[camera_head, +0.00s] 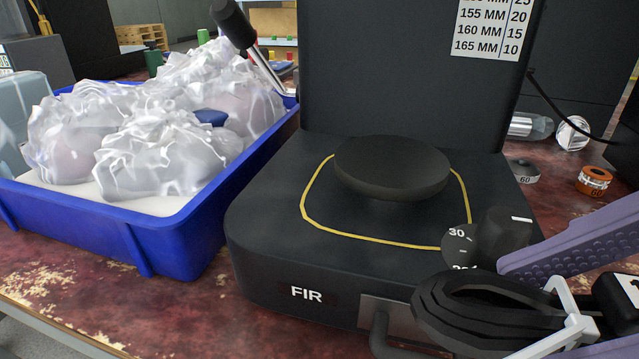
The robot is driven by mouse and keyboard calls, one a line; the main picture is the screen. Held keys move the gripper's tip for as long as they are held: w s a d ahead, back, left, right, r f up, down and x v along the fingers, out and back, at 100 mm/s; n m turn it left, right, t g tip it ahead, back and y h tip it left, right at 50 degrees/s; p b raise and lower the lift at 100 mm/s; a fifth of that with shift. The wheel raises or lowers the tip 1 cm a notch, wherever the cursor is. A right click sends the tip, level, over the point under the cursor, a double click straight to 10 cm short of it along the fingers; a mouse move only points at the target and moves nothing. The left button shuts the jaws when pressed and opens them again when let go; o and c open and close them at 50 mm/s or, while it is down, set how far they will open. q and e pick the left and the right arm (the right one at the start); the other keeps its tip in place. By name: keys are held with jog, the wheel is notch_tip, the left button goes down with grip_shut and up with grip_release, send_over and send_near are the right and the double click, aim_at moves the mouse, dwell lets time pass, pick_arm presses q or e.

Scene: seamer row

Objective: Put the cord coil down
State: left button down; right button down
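The cord coil (480,312) is a bundle of black cord in the lower right, with a white tie (572,315) around it and a dark labelled end piece at the picture's right edge. My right gripper (540,312) has two purple fingers, one behind the coil and one in front at the bottom edge. It is shut on the coil, which overlaps the front right corner of the black seamer (270,245). Whether the coil touches the seamer or table cannot be told. My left gripper is not in view.
A blue tray (180,235) with crumpled clear plastic bags stands left of the seamer. The seamer has a round black plate (392,167) and a dial knob (503,232). Worn red table (60,270) shows front left.

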jog(key=shift+w+a+f+b, duration=0.1)
jog(key=shift+w+a+b, duration=0.4)
jog(key=shift+b, duration=0.25)
jog(key=w+a, duration=0.6)
jog(key=w, duration=0.1)
jog(key=w+a, duration=0.3)
jog(key=w, duration=0.1)
jog(key=shift+a, duration=0.2)
notch_tip(320, 180, down, 3)
jog(key=shift+a+f+b, duration=0.1)
jog(key=shift+f+b, duration=0.1)
jog(key=shift+b, duration=0.35)
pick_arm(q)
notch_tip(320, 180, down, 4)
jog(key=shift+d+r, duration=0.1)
pick_arm(e)
jog(key=shift+w+f, duration=0.1)
jog(key=shift+c, duration=1.6)
grip_release()
